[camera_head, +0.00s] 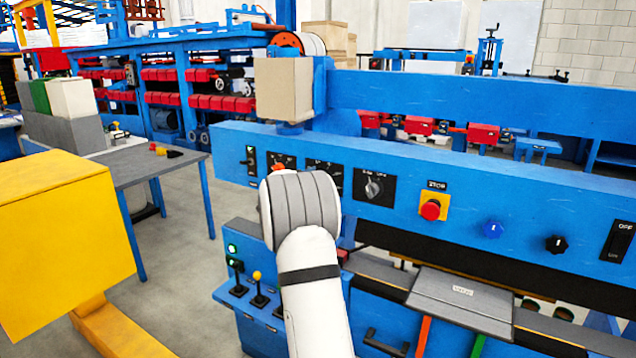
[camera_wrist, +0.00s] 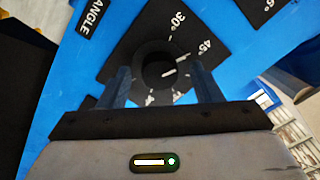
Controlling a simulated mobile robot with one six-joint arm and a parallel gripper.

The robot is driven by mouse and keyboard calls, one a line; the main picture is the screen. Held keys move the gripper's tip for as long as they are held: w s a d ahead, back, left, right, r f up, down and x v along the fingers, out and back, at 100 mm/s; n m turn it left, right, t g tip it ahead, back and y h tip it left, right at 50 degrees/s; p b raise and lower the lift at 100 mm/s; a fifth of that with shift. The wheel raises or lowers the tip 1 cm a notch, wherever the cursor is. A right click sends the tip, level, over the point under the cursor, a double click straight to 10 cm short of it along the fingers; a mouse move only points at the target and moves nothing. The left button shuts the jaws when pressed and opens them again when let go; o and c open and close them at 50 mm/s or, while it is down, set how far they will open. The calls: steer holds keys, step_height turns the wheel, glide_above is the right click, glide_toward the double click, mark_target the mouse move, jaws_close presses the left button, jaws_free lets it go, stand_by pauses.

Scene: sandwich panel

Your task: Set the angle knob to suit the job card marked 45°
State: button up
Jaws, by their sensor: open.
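The angle knob (camera_wrist: 152,57) is round and black on a black plate, next to the label ANGLE (camera_wrist: 92,17). The marks 30° and 45° (camera_wrist: 204,47) are readable on the plate. A short pale line on the knob's lower right face points roughly to the right, but its exact setting is unclear. My gripper (camera_wrist: 161,68) is open, with one finger on each side of the knob. I cannot tell whether the fingers touch it. In the head view my arm hides the gripper and much of that part of the panel. I cannot make out a job card marked 45°.
The blue panel (camera_head: 560,195) also carries another knob (camera_head: 374,188), a red stop button (camera_head: 430,210), a blue knob (camera_head: 492,229) and a black knob (camera_head: 556,244). Small levers (camera_head: 258,290) stand below. A yellow block (camera_head: 65,240) stands at the left.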

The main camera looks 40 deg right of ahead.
steer(key=shift+a, duration=0.1)
steer(key=b+v, duration=0.1)
steer(key=v, duration=0.6)
steer(key=shift+a, duration=0.3)
steer(key=shift+s, duration=0.1)
